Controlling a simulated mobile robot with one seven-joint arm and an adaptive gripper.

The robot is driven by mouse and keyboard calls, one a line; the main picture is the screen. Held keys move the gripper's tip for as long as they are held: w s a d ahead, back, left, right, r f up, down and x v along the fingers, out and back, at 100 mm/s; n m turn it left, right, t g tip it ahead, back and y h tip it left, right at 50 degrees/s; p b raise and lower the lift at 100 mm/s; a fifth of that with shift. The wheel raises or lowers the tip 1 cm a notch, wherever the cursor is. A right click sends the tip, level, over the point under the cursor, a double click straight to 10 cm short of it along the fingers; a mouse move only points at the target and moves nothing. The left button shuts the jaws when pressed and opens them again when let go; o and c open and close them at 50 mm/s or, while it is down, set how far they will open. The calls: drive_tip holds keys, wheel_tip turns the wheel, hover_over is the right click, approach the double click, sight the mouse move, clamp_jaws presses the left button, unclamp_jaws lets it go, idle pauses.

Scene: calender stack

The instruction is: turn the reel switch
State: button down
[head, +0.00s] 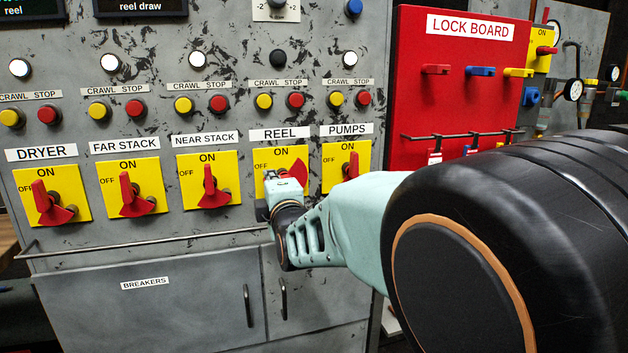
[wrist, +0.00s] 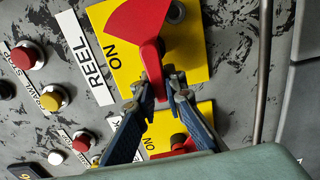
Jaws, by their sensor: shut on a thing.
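The reel switch is a red handle with a fan-shaped tail (head: 293,173) on a yellow plate, under the REEL label (head: 280,134). The wrist view shows the fan (wrist: 137,19) and the narrow grip end. My gripper (head: 283,188) covers the plate's left part in the head view. In the wrist view my gripper (wrist: 160,84) is shut on the narrow end of the red handle. The fan lies to the panel's upper right and the narrow end points toward the OFF side.
The near stack switch (head: 211,187) sits left of the reel switch and the pumps switch (head: 352,166) right. Crawl and stop buttons are above. A thin rail (head: 150,240) runs below the switches. The red lock board (head: 450,90) is at the right.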

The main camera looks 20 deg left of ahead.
idle(0.3)
drive_tip(key=c, duration=2)
unclamp_jaws()
drive_tip(key=v, duration=0.7)
drive_tip(key=shift+s+d, duration=0.1)
drive_tip(key=shift+s, duration=0.2)
